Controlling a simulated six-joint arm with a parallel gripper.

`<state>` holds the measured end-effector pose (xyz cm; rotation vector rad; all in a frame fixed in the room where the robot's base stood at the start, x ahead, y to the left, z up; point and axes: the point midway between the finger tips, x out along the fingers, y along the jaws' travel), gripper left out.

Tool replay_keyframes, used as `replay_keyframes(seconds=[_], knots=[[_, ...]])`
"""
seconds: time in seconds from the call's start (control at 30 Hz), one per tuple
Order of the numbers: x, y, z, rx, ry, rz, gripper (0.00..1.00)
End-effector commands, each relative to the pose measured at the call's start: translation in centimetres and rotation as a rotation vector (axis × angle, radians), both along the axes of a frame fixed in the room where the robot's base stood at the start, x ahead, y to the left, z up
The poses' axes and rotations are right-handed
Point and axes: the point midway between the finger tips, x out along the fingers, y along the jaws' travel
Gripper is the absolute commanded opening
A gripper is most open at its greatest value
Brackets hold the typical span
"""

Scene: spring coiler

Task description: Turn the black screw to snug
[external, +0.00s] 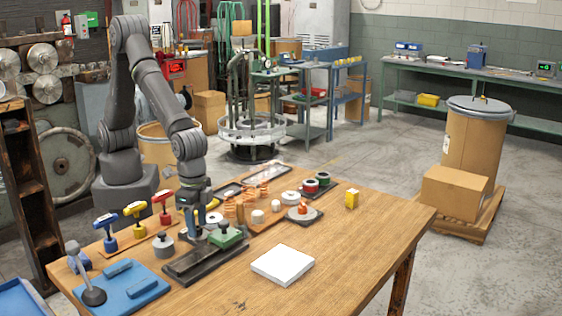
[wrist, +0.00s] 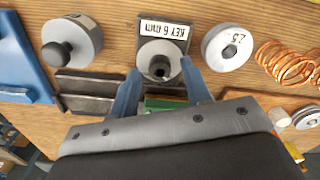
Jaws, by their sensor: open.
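My gripper (external: 196,232) is open above the dark fixture (external: 190,266) on the wooden table. In the wrist view its two blue fingers (wrist: 160,85) stand on either side of a round grey piece (wrist: 150,52) with a dark socket in its centre. I cannot tell whether they touch it. A label reading "KEY 6 mm" (wrist: 165,32) lies just beyond that piece. I cannot tell for certain which part is the black screw. Blue (external: 106,222), yellow (external: 133,209) and red (external: 161,196) T-handled keys stand at the left.
A grey weight with a dark knob (external: 163,243) stands left of my gripper. A blue plate with an upright post (external: 130,287) lies at the front left. Copper springs (wrist: 285,62) and a disc marked 2.5 (wrist: 228,44) lie right. A white pad (external: 283,265) has bare table around it.

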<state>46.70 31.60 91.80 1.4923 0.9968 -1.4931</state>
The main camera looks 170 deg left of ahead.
Motion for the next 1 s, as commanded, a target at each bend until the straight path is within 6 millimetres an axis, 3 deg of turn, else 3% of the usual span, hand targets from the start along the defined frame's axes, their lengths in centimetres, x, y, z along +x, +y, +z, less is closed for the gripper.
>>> replay_keyframes(seconds=[0.37,0.6,1.0], knots=[[0.00,0.00,-0.68,0.001,0.000,0.000,0.44],[0.00,0.00,-0.67,0.000,0.000,0.000,0.00],[0.01,0.00,-0.66,0.000,0.000,-0.067,0.00]])
